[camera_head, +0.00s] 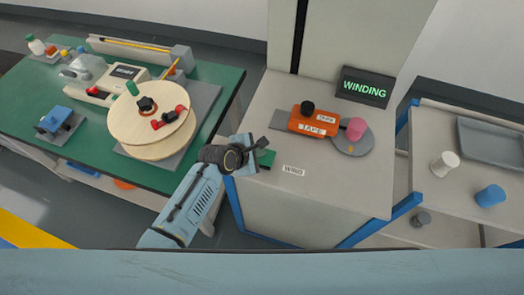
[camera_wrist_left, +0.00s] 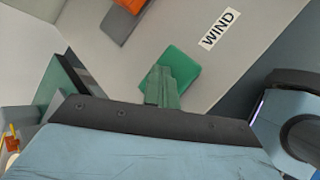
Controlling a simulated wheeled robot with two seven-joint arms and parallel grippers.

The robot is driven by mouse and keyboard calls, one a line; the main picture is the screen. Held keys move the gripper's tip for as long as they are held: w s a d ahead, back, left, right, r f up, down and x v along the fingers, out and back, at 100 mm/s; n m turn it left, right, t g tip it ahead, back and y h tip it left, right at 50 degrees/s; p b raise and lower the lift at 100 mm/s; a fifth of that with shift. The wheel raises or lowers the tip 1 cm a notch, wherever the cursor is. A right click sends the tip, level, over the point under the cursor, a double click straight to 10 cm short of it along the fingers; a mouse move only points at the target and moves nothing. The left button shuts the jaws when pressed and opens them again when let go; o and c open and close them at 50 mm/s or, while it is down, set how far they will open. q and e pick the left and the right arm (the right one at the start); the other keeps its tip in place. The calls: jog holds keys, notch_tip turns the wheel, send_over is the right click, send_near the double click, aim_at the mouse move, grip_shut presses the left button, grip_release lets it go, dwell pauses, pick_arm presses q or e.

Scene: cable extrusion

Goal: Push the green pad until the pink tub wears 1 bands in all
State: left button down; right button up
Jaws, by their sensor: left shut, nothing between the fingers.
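The green pad (camera_head: 266,158) lies at the left edge of the light worktop, beside the WIND label (camera_head: 293,170). My left gripper (camera_head: 262,144) is shut and empty, its tip at the pad. In the left wrist view the closed fingers (camera_wrist_left: 159,74) overlap the left part of the green pad (camera_wrist_left: 182,72); I cannot tell whether they press it. The pink tub (camera_head: 356,127) stands on a grey disc (camera_head: 350,146) right of the orange tape unit (camera_head: 314,122). Any band on the tub is too small to make out. My right gripper is not in view.
A dark display (camera_head: 366,87) reads WINDING behind the tub. A green bench (camera_head: 205,85) at left carries a large wooden reel (camera_head: 125,125) and small devices. A right-hand shelf holds a white cup (camera_head: 445,164), a blue cup (camera_head: 490,196) and a grey tray (camera_head: 490,140).

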pick_arm(q)
jog(key=shift+f, duration=0.4)
dwell(0.4)
jog(key=shift+r+p, duration=1.8)
jog(key=shift+p, duration=0.2)
jog(key=shift+r, duration=0.1)
notch_tip(320, 180, up, 3)
jog(key=p, duration=0.3)
jog(key=shift+r+p, duration=0.9)
jog(key=shift+p, duration=0.1)
